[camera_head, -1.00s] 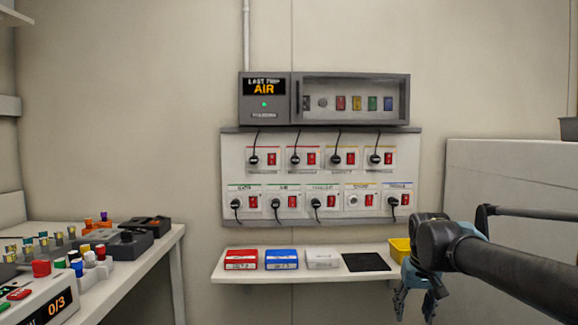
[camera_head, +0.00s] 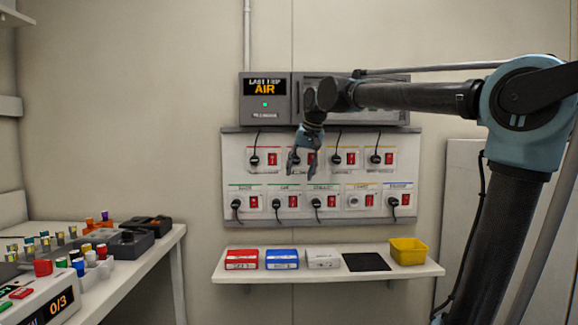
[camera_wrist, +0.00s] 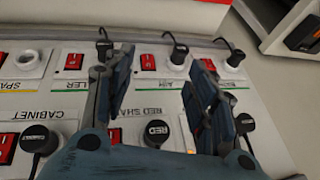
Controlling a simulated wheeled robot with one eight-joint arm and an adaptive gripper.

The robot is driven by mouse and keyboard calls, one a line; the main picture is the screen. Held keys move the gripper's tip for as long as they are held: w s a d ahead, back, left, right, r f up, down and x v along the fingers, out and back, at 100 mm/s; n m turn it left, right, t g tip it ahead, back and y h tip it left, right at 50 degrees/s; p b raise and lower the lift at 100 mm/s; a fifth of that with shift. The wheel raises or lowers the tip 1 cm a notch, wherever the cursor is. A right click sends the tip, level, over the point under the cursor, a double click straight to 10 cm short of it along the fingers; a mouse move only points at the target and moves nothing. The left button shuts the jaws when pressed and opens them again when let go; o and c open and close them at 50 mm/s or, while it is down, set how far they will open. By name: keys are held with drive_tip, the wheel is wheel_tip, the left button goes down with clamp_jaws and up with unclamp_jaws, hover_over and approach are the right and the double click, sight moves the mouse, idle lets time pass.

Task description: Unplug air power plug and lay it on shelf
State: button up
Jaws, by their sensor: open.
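The air plug (camera_head: 276,203) is black and sits in the second socket from the left in the lower row of the white wall panel (camera_head: 225,180). Its cord hangs below it. In the wrist view, which is upside down, the air plug (camera_wrist: 178,56) is beside a red switch above the green-striped AIR label. My gripper (camera_head: 302,172) is open and empty in front of the panel's upper row, pointing down; its fingers (camera_wrist: 158,78) also show in the wrist view. The white shelf (camera_head: 428,270) is below the panel.
The shelf holds a red box (camera_head: 241,260), a blue box (camera_head: 282,260), a white box (camera_head: 322,259), a black mat (camera_head: 366,262) and a yellow bin (camera_head: 408,252). Neighbouring plugs flank the air plug closely. A grey cabinet (camera_head: 264,98) reading AIR is above. A cluttered bench (camera_head: 150,255) stands left.

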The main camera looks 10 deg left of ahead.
approach(277, 203)
drive_tip(key=x, duration=0.9)
drive_tip(key=shift+w+a+f, duration=0.1)
idle(0.3)
drive_tip(key=shift+c, duration=0.5)
drive_tip(key=c, duration=1.1)
drive_tip(key=shift+s+d, duration=0.15)
drive_tip(key=shift+s, duration=0.55)
drive_tip(key=shift+s+d, duration=0.2)
drive_tip(key=shift+s, duration=0.5)
drive_tip(key=shift+s+d, duration=0.15)
drive_tip(key=shift+s, duration=0.5)
drive_tip(key=shift+s+d, duration=0.15)
drive_tip(key=shift+s, duration=0.55)
